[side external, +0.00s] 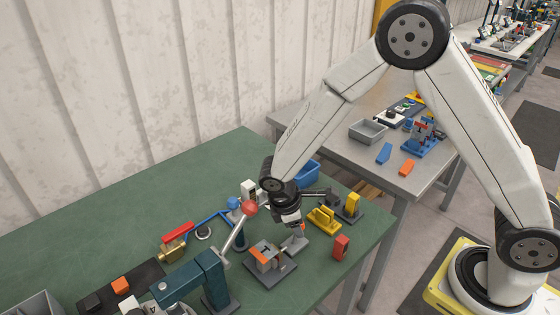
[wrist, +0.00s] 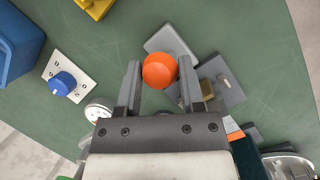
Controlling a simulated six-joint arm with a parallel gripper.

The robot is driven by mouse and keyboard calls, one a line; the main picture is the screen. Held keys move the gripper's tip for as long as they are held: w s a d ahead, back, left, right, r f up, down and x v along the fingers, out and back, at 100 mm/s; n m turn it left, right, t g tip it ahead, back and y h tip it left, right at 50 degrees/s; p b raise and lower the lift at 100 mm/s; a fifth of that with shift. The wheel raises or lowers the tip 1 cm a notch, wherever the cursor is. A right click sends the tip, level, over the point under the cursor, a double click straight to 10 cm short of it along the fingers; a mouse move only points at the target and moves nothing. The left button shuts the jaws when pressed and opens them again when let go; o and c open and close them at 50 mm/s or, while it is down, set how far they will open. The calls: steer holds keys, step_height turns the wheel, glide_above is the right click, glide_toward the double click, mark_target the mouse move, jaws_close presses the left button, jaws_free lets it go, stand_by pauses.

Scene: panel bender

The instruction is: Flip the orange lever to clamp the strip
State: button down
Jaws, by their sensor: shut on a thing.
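The orange lever's round knob (wrist: 159,70) sits between the two fingers of my gripper (wrist: 160,76) in the wrist view, and the gripper is shut on it. A grey plate (wrist: 168,42) shows below the knob. Beside it is a darker grey plate with a small brass-coloured piece (wrist: 207,89). In the side view my gripper (side external: 299,222) is low over a grey bracket (side external: 295,243), and only a speck of orange shows at its tips. A grey block with an orange mark (side external: 266,251) stands just in front. I cannot make out the strip for certain.
A teal press (side external: 207,280) with a red-ball handle (side external: 250,207) stands close to the left. A yellow fixture (side external: 325,219) and a red block (side external: 341,246) are to the right. A blue bin (side external: 307,173) lies behind. The green table (side external: 110,220) is bare at the back left.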

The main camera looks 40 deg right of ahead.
steer(key=shift+a, duration=0.1)
stand_by(0.3)
steer(key=shift+c, duration=1.1)
jaws_free()
steer(key=shift+r, duration=0.1)
steer(key=v, duration=0.7)
steer(key=shift+a+r, duration=0.25)
steer(key=shift+a, duration=0.05)
steer(key=shift+d, duration=0.1)
